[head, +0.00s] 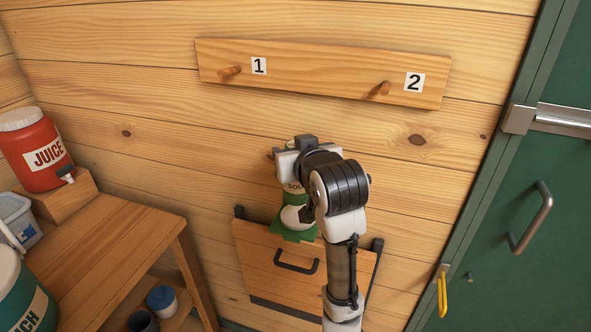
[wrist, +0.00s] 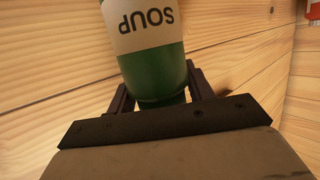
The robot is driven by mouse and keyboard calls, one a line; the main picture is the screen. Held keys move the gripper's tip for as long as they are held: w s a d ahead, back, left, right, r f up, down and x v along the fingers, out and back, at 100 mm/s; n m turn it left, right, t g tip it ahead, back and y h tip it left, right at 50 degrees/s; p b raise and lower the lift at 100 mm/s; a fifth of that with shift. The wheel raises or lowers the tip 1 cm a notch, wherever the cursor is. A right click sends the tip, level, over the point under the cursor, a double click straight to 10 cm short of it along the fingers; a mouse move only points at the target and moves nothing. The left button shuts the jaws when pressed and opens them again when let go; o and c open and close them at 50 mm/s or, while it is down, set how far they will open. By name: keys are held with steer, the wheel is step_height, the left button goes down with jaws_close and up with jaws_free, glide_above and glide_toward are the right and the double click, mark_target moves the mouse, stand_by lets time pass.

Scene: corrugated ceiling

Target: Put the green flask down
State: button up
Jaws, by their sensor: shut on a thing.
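The green flask (head: 294,188), with a cream label reading SOUP, is upright in front of the plank wall, partly hidden by my arm in the head view. In the wrist view the flask (wrist: 155,72) stands between the two dark fingers, its label upside down in the picture. My gripper (head: 296,165) is shut on the flask; in the wrist view its fingers (wrist: 160,92) are on either side of the green body. The flask is in front of and above a wooden panel (head: 255,248) with a black handle; I cannot tell whether they touch.
A wall board (head: 320,75) with two pegs, marked 1 and 2, is above. At left, a wooden bench (head: 125,245) has a clear middle, near a red juice jug (head: 35,150) and a green canister (head: 28,300). A green door (head: 545,180) is right.

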step_height(320, 180, down, 5)
steer(key=shift+s+r, duration=0.1)
steer(key=shift+w+f+p, duration=0.2)
steer(key=shift+f+p, duration=0.15)
steer(key=shift+f, duration=0.15)
steer(key=shift+f, duration=0.15)
steer(key=shift+f, duration=0.15)
steer(key=o, duration=1.2)
